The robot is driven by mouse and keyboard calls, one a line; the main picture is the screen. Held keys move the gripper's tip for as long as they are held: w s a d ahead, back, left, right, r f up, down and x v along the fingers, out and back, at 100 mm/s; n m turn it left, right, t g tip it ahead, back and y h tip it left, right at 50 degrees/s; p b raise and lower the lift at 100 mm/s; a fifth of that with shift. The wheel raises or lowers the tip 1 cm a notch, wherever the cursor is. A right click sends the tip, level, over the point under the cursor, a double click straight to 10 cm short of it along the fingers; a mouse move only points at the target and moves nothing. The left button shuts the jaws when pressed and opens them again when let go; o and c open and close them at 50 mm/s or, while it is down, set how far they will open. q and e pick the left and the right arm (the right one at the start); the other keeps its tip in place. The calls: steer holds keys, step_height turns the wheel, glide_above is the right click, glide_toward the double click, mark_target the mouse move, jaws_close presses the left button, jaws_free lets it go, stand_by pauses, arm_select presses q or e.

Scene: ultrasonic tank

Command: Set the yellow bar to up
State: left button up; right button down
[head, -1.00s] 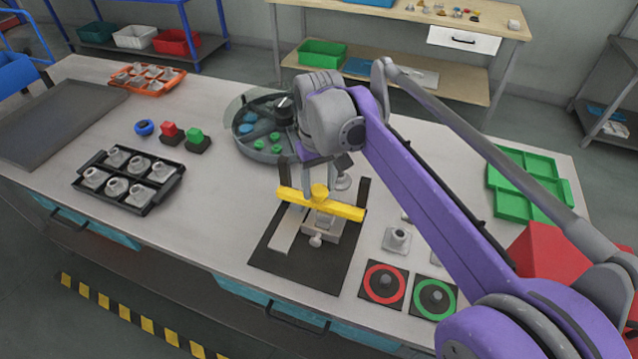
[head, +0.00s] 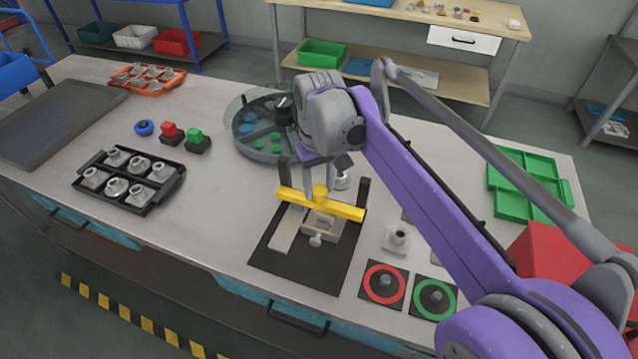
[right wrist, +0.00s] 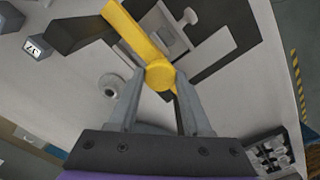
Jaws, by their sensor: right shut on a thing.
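The yellow bar (head: 342,209) lies across the fixture on a black base plate (head: 308,271), roughly level between two dark posts. It has a round yellow knob at its middle. My right gripper (head: 319,188) comes down from above and is shut on the yellow bar at this knob. In the right wrist view the fingers (right wrist: 160,92) close around the round yellow part of the bar (right wrist: 135,38). A grey metal block with a small knob (head: 316,239) sits under the bar. My left gripper is not in view.
Grey fittings stand right of the fixture, one of them a square-based fitting (head: 397,238). Red (head: 384,283) and green (head: 434,297) ringed pads lie at the front right. A round divided tray (head: 262,150) is behind. A black tray of fittings (head: 160,195) stands left.

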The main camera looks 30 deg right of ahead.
mark_target(319, 190)
stand_by(0.5)
step_height(319, 190, up, 7)
steer(key=p, duration=0.4)
steer(key=shift+w, duration=0.1)
steer(key=shift+f, duration=0.15)
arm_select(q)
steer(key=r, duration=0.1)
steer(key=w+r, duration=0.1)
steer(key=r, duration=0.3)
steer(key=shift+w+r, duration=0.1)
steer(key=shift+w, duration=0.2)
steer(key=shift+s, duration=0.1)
arm_select(e)
steer(key=shift+c, duration=1.8)
jaws_free()
steer(key=shift+f, duration=0.1)
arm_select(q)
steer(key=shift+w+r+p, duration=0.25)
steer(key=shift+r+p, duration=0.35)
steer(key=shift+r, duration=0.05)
arm_select(e)
step_height(319, 190, up, 11)
